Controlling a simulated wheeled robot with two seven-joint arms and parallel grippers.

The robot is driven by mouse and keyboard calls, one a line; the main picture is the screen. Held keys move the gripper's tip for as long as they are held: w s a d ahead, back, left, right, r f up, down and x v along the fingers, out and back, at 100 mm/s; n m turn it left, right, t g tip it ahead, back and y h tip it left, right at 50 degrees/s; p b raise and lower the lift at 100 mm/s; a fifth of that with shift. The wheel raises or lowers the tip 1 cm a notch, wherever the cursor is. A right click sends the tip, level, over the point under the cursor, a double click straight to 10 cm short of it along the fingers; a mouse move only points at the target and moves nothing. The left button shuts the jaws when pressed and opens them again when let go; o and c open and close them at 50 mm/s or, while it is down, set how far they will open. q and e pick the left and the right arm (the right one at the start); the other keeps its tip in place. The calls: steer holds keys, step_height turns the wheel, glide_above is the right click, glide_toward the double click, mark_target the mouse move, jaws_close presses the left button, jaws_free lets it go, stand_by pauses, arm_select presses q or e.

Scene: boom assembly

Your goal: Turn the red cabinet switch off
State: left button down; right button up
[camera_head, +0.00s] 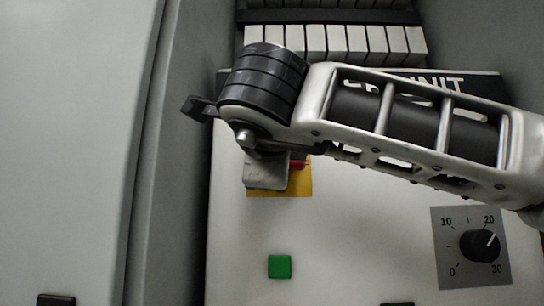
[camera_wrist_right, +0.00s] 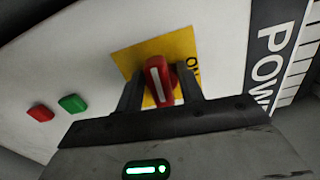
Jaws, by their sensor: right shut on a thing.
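The red switch (camera_wrist_right: 159,82) is a knob with a white line, mounted on a yellow plate (camera_wrist_right: 178,48) on the cabinet front. In the right wrist view its white line runs nearly up and down the picture, and a partly hidden label beginning with O is to its right. My right gripper (camera_wrist_right: 160,74) has one finger on each side of the knob and is shut on it. In the head view my right gripper (camera_head: 268,168) covers most of the switch; only a red sliver (camera_head: 298,164) shows over the yellow plate (camera_head: 300,184). My left gripper is not in view.
A green button (camera_head: 279,266) sits below the plate, and a red button (camera_wrist_right: 40,113) shows beside it in the wrist view. A black dial (camera_head: 480,246) is at the lower right. A grey cabinet door or wall (camera_head: 165,150) stands close on the left.

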steer(key=shift+n, duration=0.6)
steer(key=o, duration=0.6)
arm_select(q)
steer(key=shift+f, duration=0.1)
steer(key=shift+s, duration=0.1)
